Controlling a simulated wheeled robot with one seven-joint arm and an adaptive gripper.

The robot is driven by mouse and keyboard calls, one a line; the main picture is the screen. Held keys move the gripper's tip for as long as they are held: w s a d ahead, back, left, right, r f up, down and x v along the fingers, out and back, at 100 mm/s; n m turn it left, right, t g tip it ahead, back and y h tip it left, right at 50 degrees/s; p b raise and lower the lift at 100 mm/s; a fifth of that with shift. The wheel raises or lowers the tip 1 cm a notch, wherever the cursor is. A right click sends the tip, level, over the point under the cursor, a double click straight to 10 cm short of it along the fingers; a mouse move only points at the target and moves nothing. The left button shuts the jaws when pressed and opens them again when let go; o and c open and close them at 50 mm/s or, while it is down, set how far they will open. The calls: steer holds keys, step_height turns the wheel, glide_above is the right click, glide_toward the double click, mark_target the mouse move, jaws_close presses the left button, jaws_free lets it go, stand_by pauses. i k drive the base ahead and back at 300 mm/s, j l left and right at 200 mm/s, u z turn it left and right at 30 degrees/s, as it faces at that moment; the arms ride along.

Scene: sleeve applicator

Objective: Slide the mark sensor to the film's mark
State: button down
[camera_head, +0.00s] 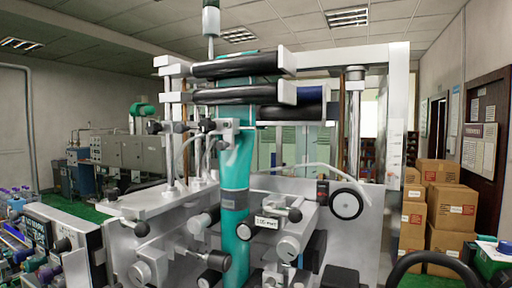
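The film (237,165) is a teal tubular strip that runs down the middle of the sleeve applicator. A dark grey band (235,200) crosses it low down and looks like its mark. A small block with a white label (266,222) sits just right of the film, slightly lower than the band; it appears to be the mark sensor, but the label is too small to read surely. A dark knob (295,215) is at its right. My gripper is not in view, so its state and its distance from the sensor do not show.
Black rollers (238,67) cross the machine's top. Other knobs (142,229) and a black-rimmed wheel (346,204) stick out at the front. Cardboard boxes (450,210) are stacked at the right.

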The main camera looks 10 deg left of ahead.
mark_target(228, 143)
steer(key=j+z, duration=0.1)
steer(key=j, duration=0.6)
steer(key=k+j+z, duration=0.1)
steer(key=j, duration=0.55)
steer(key=j+z, duration=0.1)
steer(key=j, duration=0.6)
steer(key=k+j+z, duration=0.1)
steer(key=j, duration=0.55)
steer(key=k, duration=0.05)
